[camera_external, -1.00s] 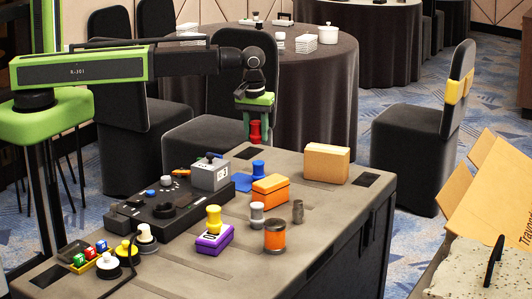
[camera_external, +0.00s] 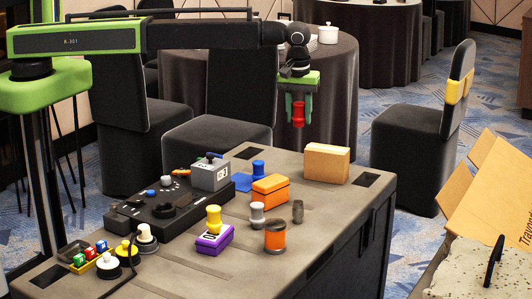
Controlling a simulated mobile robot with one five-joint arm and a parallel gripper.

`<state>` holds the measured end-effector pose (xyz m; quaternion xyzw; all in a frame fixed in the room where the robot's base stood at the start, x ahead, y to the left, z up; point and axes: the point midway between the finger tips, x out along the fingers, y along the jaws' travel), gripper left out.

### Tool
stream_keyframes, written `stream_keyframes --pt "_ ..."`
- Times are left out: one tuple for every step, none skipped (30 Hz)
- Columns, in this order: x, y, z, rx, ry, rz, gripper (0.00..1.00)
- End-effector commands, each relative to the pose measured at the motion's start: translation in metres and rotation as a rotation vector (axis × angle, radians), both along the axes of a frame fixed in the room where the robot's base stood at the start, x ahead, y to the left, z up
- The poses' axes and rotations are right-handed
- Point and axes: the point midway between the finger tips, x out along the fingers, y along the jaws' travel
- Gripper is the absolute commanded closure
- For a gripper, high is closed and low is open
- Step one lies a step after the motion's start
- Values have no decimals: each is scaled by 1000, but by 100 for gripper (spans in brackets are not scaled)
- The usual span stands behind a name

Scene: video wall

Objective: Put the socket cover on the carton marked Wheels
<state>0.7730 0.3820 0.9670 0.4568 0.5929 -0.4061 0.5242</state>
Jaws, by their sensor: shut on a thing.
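My gripper (camera_external: 298,105) hangs in the air beyond the far side of the grey case top. It is shut on a red spool-shaped piece (camera_external: 298,117), held upright; this may be the socket cover, though no label shows. A plain tan carton (camera_external: 326,164) stands on the case near its far right corner, a little below and to the right of the held piece in the picture. No readable "Wheels" marking shows on it. An orange box (camera_external: 270,190) lies left of the carton, also without readable marking.
On the grey case (camera_external: 330,205) stand a blue knob (camera_external: 258,168), a grey-white knob (camera_external: 257,214), an orange-and-grey cylinder (camera_external: 275,236), a small dark cylinder (camera_external: 298,211), a purple box (camera_external: 214,239) with a yellow knob (camera_external: 214,219), and a black control panel (camera_external: 160,213).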

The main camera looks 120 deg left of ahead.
Motion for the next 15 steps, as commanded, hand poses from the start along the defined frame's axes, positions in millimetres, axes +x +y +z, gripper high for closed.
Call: stream_keyframes --pt "1 11 -12 0 0 3 100" --pt "1 18 -18 0 0 4 100" --pt "1 28 -26 0 0 4 100" --pt "1 37 -31 0 0 4 100" --pt "0 45 -36 0 0 4 100" --pt "0 56 -43 0 0 4 100" --pt "0 64 -47 0 0 4 100" --pt "0 72 -52 0 0 4 100" --pt "0 81 -57 0 0 4 100" --pt "-1 88 -60 0 0 3 100" --pt "-1 94 -63 0 0 3 100" --pt "-2 100 -66 0 0 2 100" --pt "-2 103 -68 0 0 2 100" --pt "-2 106 -68 0 0 2 100" --pt "-3 109 -69 0 0 2 100"
